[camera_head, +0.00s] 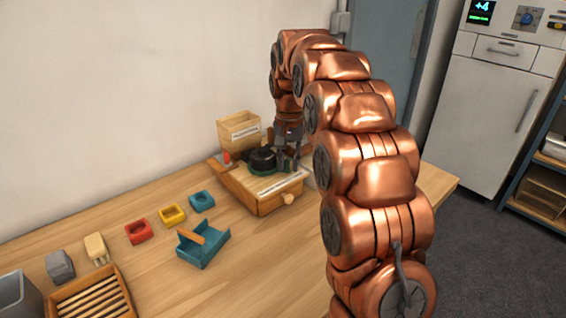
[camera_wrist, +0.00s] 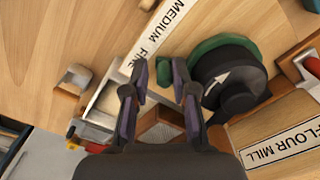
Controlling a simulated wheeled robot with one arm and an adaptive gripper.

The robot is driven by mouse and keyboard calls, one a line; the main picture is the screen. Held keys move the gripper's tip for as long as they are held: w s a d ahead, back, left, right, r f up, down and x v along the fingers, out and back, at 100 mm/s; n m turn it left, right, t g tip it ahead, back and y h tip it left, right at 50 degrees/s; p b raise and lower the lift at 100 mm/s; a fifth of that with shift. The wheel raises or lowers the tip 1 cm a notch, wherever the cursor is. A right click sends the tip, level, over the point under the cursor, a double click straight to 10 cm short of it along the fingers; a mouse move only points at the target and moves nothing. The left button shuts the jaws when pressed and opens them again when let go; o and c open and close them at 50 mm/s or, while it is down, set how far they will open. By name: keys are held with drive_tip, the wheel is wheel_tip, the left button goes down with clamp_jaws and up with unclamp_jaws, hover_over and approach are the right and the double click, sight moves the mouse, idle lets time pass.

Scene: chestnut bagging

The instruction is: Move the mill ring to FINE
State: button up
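The mill ring (camera_wrist: 205,45) is green and sits around a black round cap (camera_wrist: 240,68) with a white arrow on top of the wooden flour mill (camera_head: 242,188). A short green part (camera_wrist: 163,71) of it shows between my fingertips in the wrist view. My gripper (camera_wrist: 161,72) is open, fingers apart over the mill beside the cap. Contact with the ring cannot be told. In the head view, my gripper (camera_head: 287,160) stands just right of the black cap (camera_head: 262,158).
A wooden hopper box (camera_head: 238,132) stands behind the mill, and a wooden knob (camera_head: 288,199) is on its front. A blue tray (camera_head: 203,246), several small coloured blocks and a slatted wooden rack (camera_head: 92,298) lie to the left. The table (camera_head: 250,265) is clear in front.

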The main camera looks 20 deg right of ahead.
sight(288, 160)
drive_tip(key=shift+a, duration=0.15)
drive_tip(key=shift+r, duration=0.1)
drive_tip(key=shift+w+r, duration=0.15)
drive_tip(key=shift+r, duration=3.5)
